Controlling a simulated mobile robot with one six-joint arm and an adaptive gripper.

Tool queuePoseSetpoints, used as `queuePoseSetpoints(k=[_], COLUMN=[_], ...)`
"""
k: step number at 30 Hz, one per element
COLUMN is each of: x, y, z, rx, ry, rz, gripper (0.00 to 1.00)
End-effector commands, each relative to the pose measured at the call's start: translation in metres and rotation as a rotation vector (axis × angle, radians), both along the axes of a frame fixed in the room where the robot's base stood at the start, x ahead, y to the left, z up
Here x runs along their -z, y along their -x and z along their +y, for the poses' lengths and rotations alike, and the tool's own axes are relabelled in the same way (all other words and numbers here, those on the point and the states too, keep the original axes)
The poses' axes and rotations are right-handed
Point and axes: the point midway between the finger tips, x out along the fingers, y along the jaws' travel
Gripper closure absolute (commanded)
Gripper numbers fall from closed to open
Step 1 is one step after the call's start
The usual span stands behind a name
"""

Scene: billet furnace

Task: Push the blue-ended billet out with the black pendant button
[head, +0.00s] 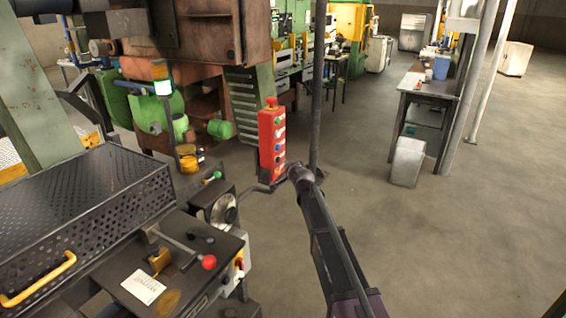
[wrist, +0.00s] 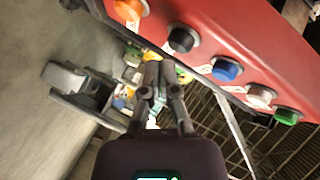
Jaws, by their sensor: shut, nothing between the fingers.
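The red pendant box (head: 266,150) hangs upright near the middle of the head view, with a red button on top and a column of coloured buttons. In the wrist view the red pendant (wrist: 240,40) crosses the upper right, with orange, black, blue, white and green buttons in a row. The black button (wrist: 182,39) is second from the left there. My gripper (wrist: 152,64) is shut and empty, its fingertips just below and left of the black button in the picture. I cannot tell the gap to it. I cannot make out a blue-ended billet in either view.
A machine with a perforated cover (head: 85,215) and a red-knobbed lever (head: 208,262) stands at the left. A large rusty furnace body (head: 195,50) is behind. A workbench (head: 425,90) and a grey bin (head: 407,162) stand at the right.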

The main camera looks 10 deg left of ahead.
Motion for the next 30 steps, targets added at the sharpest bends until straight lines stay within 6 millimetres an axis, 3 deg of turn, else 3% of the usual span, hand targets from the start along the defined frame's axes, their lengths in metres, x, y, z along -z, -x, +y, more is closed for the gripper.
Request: queuePoseSetpoints(k=[30], x=[-0.0002], y=[-0.0066], z=[0.0095], rx=[-0.001], ry=[0.0], rz=[0.001], gripper=[1.0])
